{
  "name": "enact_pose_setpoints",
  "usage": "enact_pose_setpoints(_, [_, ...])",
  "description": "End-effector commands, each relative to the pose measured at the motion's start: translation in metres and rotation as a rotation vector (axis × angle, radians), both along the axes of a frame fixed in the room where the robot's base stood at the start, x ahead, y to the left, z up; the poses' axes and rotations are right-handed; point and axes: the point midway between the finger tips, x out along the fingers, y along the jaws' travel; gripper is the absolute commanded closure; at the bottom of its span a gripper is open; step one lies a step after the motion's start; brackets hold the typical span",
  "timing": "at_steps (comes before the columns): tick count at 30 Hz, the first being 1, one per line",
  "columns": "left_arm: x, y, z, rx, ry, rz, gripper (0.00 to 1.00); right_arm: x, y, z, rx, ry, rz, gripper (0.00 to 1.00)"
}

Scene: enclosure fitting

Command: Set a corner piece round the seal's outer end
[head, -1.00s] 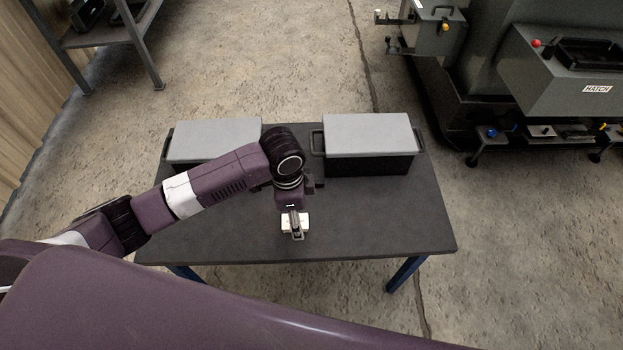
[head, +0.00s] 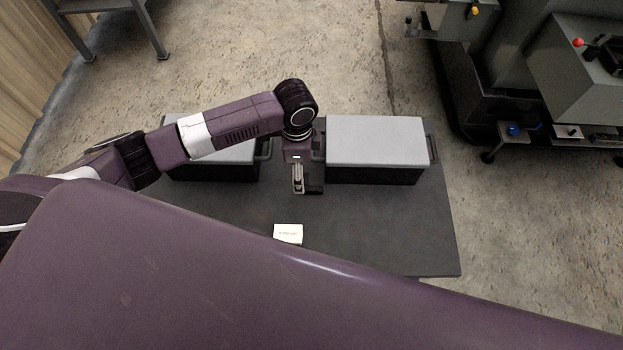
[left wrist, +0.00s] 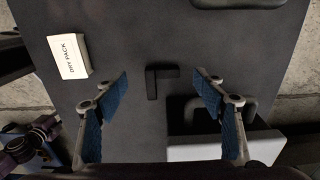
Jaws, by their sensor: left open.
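A small black L-shaped piece (left wrist: 152,84), which looks like the corner piece, lies flat on the dark table in the left wrist view. It sits between and beyond the two blue-padded fingers of my left gripper (left wrist: 168,92), and nothing touches it. My left gripper (head: 298,188) is open and empty, above the table between the two boxes in the head view. A dark shape beside its fingers there is probably the same piece. I cannot make out the seal. My right gripper is not in view.
A left box (head: 222,154) and a right box (head: 375,140) with grey lids and side handles stand at the table's back. A white carton marked DRY PACK (head: 288,233) lies nearer me. The front right table (head: 400,228) is clear. A dark machine stands beyond, at right.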

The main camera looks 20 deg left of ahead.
Motion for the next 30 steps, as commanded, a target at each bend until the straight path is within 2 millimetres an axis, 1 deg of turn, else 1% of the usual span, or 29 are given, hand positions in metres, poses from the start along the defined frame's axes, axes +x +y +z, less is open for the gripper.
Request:
enact_pose_setpoints(1, [0.000, 0.000, -0.006, 0.001, 0.002, 0.001, 0.36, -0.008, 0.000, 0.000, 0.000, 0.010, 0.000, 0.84])
enact_pose_setpoints(4, [0.002, -0.001, -0.016, 0.000, 0.002, 0.002, 0.36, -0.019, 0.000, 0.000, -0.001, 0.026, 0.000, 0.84])
enact_pose_setpoints(6, [0.004, -0.002, -0.026, 0.000, 0.002, 0.002, 0.36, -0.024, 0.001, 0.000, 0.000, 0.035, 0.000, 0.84])
enact_pose_setpoints(8, [0.006, -0.004, -0.035, 0.000, 0.002, 0.001, 0.36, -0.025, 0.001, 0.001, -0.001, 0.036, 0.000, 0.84])
enact_pose_setpoints(10, [0.006, -0.003, -0.045, 0.002, 0.002, 0.002, 0.36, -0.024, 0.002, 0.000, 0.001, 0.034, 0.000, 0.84])
enact_pose_setpoints(13, [0.006, -0.003, -0.056, 0.001, 0.001, 0.001, 0.36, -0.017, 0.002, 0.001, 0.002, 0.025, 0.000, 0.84])
enact_pose_setpoints(18, [0.006, -0.003, -0.060, 0.000, -0.001, 0.000, 0.36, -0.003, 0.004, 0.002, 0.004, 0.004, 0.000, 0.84])
enact_pose_setpoints(21, [0.006, -0.003, -0.059, 0.000, -0.001, 0.000, 0.36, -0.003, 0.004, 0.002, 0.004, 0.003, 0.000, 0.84])
enact_pose_setpoints(22, [0.006, -0.003, -0.059, 0.000, -0.001, 0.000, 0.37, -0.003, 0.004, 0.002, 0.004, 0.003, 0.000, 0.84])
enact_pose_setpoints(23, [0.006, -0.003, -0.059, 0.000, -0.001, 0.000, 0.41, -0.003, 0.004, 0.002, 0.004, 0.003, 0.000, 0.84])
enact_pose_setpoints(30, [0.007, -0.003, -0.059, 0.000, -0.001, 0.001, 0.67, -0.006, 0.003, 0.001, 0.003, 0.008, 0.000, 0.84])
